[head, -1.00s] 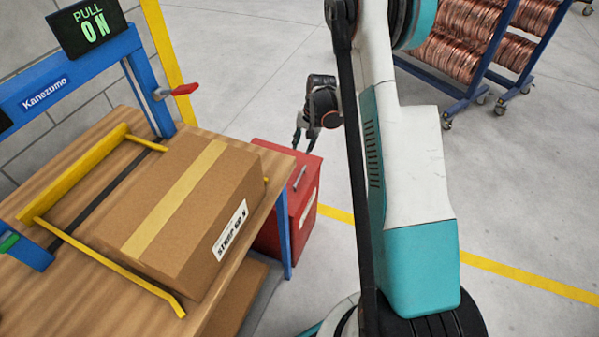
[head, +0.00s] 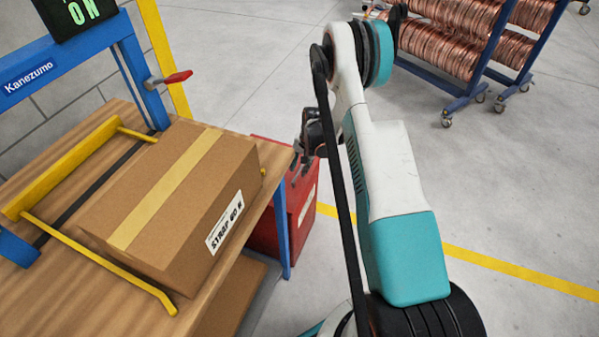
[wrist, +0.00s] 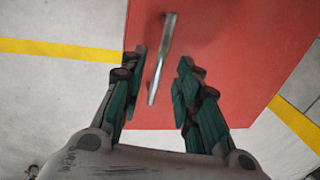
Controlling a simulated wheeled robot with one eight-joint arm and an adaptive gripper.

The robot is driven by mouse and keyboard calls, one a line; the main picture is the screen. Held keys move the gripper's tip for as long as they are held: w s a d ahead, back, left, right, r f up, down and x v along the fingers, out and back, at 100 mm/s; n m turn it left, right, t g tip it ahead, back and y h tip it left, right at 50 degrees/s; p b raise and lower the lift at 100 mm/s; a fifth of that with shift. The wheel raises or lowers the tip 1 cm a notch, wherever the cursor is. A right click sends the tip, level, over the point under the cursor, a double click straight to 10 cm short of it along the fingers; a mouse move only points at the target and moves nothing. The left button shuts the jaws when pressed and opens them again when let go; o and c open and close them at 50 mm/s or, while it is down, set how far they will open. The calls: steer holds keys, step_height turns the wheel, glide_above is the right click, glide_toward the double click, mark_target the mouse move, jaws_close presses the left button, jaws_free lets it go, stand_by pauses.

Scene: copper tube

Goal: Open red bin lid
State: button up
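The red bin (head: 275,235) stands on the floor just right of the workbench, its lid in place. In the wrist view the red lid (wrist: 235,60) fills the upper middle, and its metal bar handle (wrist: 161,60) stands on it. My gripper (wrist: 160,72) is open, with one finger on each side of the handle. The left fingertip is close to the handle; I cannot tell whether it touches. In the head view my gripper (head: 297,165) is over the lid and partly hides it and the handle.
A workbench (head: 60,320) with a cardboard box (head: 175,200) stands left of the bin, close beside it. A blue rack of copper coils (head: 440,50) stands at the back right. The floor to the right is clear, crossed by a yellow line (head: 520,273).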

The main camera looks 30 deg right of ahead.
steer(key=shift+w+a+f, duration=0.1)
steer(key=shift+w+f, duration=0.05)
steer(key=shift+f, duration=0.9)
jaws_close()
